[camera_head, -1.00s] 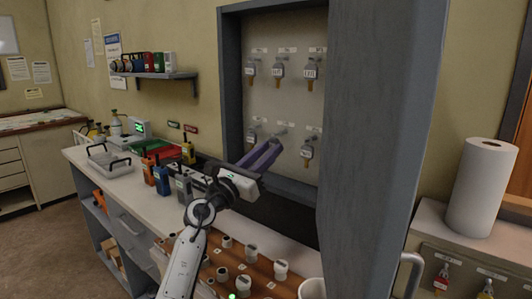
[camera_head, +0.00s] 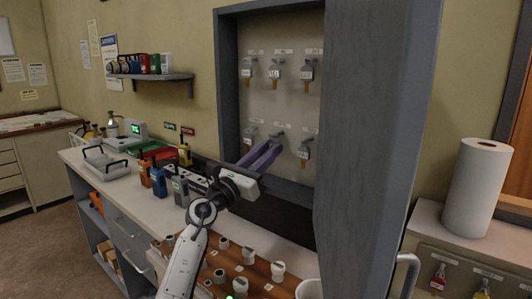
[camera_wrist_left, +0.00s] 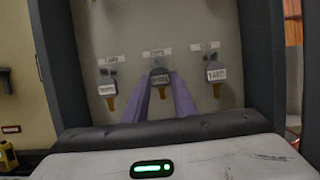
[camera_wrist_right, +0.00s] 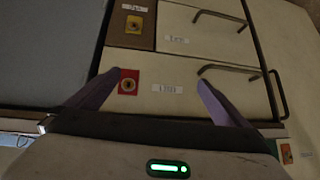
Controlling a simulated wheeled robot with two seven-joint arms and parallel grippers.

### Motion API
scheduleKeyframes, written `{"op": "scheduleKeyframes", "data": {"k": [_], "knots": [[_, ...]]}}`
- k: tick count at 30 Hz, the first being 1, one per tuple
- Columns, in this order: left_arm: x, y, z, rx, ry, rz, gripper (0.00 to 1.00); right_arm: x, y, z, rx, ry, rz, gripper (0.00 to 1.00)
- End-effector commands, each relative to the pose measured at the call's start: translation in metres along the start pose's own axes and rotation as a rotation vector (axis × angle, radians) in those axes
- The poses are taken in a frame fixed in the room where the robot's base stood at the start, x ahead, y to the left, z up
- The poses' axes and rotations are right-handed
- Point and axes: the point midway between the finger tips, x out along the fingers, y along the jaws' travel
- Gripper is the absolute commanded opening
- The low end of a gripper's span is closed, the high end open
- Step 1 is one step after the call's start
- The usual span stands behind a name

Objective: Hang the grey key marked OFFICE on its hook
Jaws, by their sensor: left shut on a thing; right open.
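The grey key tag (camera_wrist_left: 160,79) shows in the left wrist view between my left gripper's purple fingertips. Its lettering is small but seems to read OFFICE. My left gripper (camera_head: 268,150) is shut on it, in front of the middle place in the cabinet's lower row. The tag hangs upright just under a middle label (camera_wrist_left: 157,52) and overlaps the hook's place; I cannot tell whether it is on the hook. In the head view the fingers mostly hide the key. My right gripper (camera_wrist_right: 157,92) is open and empty, facing drawer fronts.
The cabinet (camera_head: 228,100) has a raised frame and an open grey door (camera_head: 375,130) at right. A key marked YARD (camera_wrist_left: 216,77) hangs right of the held key, another (camera_wrist_left: 107,90) left. More keys (camera_head: 306,72) hang above. Radios (camera_head: 180,188) stand on the counter below.

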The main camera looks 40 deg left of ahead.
Motion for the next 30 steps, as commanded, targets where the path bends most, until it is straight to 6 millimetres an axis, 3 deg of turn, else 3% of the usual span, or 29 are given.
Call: {"op": "scheduleKeyframes", "data": {"k": [28, 30], "knots": [[0.0106, 0.0001, -0.003, -0.001, -0.001, 0.0, 0.07, -0.0006, 0.0, -0.0012, 0.0, 0.001, 0.0, 1.0], [0.0113, 0.0001, -0.003, -0.001, -0.001, 0.001, 0.0, -0.0006, 0.0, -0.0013, 0.0, 0.001, 0.0, 1.0]]}}
